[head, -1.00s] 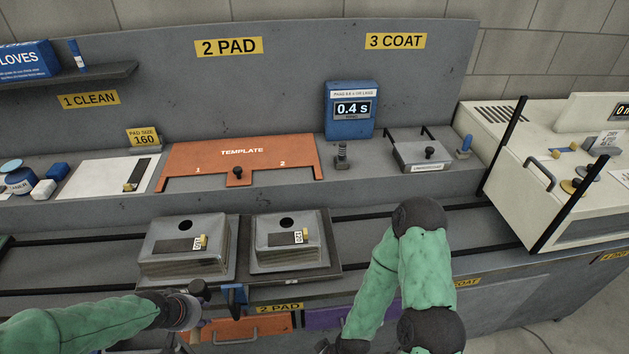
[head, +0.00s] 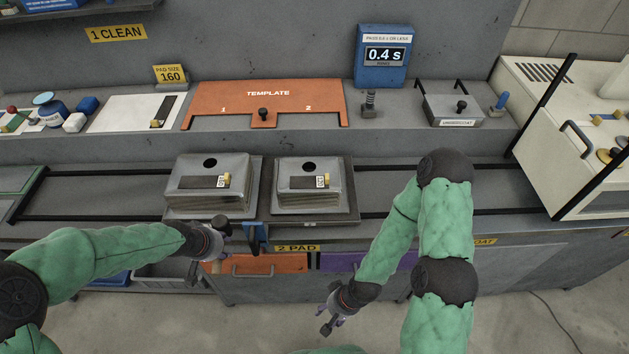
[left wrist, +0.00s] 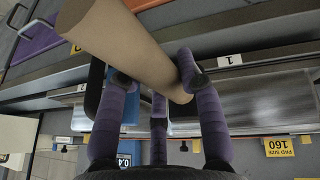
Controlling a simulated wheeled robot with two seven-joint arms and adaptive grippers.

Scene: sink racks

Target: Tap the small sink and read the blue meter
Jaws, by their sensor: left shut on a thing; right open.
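Two upturned steel sinks sit on the rails, the left one (head: 190,172) a little larger than the right one (head: 295,165). The blue meter (head: 385,70) at the back reads 0.4 s. My left gripper (head: 222,228) is low at the counter's front edge, in front of the left sink. My right gripper (head: 333,310) is open and empty, low over the floor in front of the counter.
A blue piece (head: 252,238) hangs at the counter's front edge beside my left gripper. Below are an orange drawer (head: 270,264) and a purple drawer (head: 355,262). An orange template (head: 215,100) lies behind the sinks. A grey undercoat box (head: 452,108) stands to the right.

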